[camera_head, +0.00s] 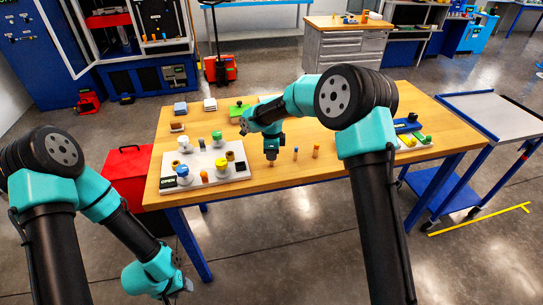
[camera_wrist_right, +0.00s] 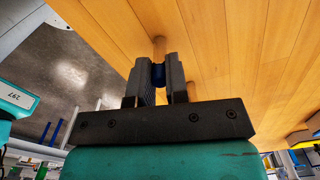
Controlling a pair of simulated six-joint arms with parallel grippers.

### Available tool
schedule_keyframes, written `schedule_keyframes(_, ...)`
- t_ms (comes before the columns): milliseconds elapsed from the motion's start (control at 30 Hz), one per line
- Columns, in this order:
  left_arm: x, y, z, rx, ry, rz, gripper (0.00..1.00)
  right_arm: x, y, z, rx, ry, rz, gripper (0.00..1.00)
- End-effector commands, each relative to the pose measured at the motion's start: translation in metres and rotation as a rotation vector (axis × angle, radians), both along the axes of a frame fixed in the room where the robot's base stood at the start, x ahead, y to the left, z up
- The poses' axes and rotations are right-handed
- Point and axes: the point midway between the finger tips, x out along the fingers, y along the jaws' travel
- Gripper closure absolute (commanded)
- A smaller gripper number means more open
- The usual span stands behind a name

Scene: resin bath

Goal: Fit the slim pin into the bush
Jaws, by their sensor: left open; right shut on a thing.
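My right gripper (camera_head: 271,158) points down just above the table, right of the white board. In the right wrist view, its jaws (camera_wrist_right: 159,82) are shut on a small pin with a dark blue part (camera_wrist_right: 158,73) between the fingers and a tan part (camera_wrist_right: 158,48) beyond them. I cannot tell whether the pin touches the table. A white board (camera_head: 238,174) holds several white, green, yellow, orange, blue and dark pieces; which one is the bush I cannot tell. My left gripper (camera_head: 184,287) hangs low in front of the table, open and empty, away from the board.
A small blue pin (camera_head: 295,153) and an orange pin (camera_head: 316,151) stand right of my right gripper. Green (camera_head: 238,110) and grey (camera_head: 180,108) blocks lie at the back. A loaded tray (camera_head: 416,146) is at the right.

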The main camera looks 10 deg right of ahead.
Motion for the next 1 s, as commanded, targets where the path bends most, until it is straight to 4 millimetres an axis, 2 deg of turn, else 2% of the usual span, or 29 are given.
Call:
schedule_keyframes(333,0.000,0.000,0.000,0.000,0.000,0.000,0.57,0.001,0.000,0.033,0.001,-0.003,0.000,1.00)
schedule_keyframes(467,0.000,0.000,0.000,0.000,0.000,0.000,0.57,-0.013,0.003,0.034,0.000,0.001,0.001,1.00)
schedule_keyframes(667,0.000,0.000,0.000,0.000,0.000,0.000,0.57,-0.042,0.008,0.038,0.000,-0.001,0.004,1.00)
schedule_keyframes(1000,0.000,0.000,0.000,0.000,0.000,0.000,0.57,-0.117,0.022,0.044,0.000,-0.001,0.004,1.00)
